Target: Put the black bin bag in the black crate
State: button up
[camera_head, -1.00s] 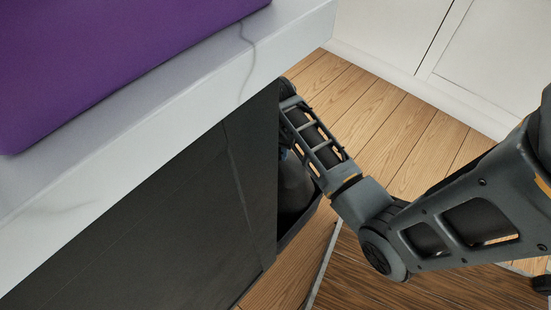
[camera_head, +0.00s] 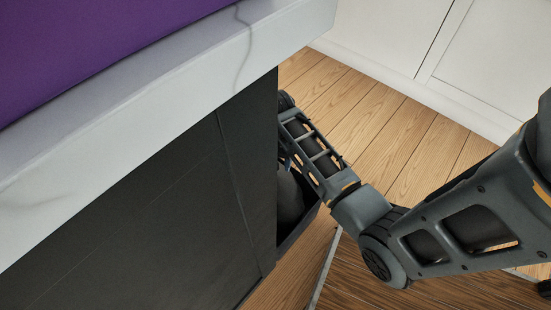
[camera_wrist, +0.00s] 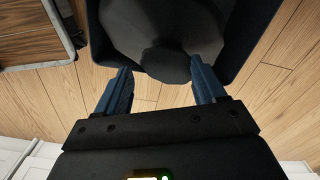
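The black bin bag (camera_wrist: 163,25) shows in the wrist view as a dark rounded bulk with a stubby neck towards me. It is inside the dark walls of the black crate (camera_wrist: 252,35). My gripper (camera_wrist: 160,64) is open, its two blue fingers wide apart on either side of the neck, with no clear contact. In the head view the bag (camera_head: 289,196) and the crate (camera_head: 298,236) show only in part beside the dark cabinet. There my gripper is mostly hidden by my arm and the cabinet edge. The bag's underside is hidden.
A marble worktop (camera_head: 170,105) with a purple item (camera_head: 90,45) overhangs the dark cabinet (camera_head: 150,225) on the left. Wooden floor (camera_head: 400,140) is clear up to white cupboards (camera_head: 390,30). A grey-edged brown panel or mat (camera_wrist: 35,30) lies at upper left in the wrist view.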

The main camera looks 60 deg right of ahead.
jog(key=shift+r, duration=0.1)
notch_tip(320, 180, up, 12)
jog(key=p, duration=0.5)
jog(key=s+a+n+t+h, duration=0.3)
jog(key=s+a+n+t, duration=0.4)
jog(key=s+a+n, duration=0.25)
jog(key=s+a+r+n+t+y, duration=0.1)
jog(key=s+a+r+n+t, duration=0.2)
jog(key=r, duration=0.7)
jog(key=s+a+r+n+t+y, duration=0.2)
jog(key=s+a+r+n+t, duration=0.2)
jog(key=s+a+r, duration=0.3)
notch_tip(320, 180, up, 3)
jog(key=shift+s+a+r+t, duration=0.1)
jog(key=shift+s+a+t, duration=0.2)
jog(key=shift+a+t, duration=0.3)
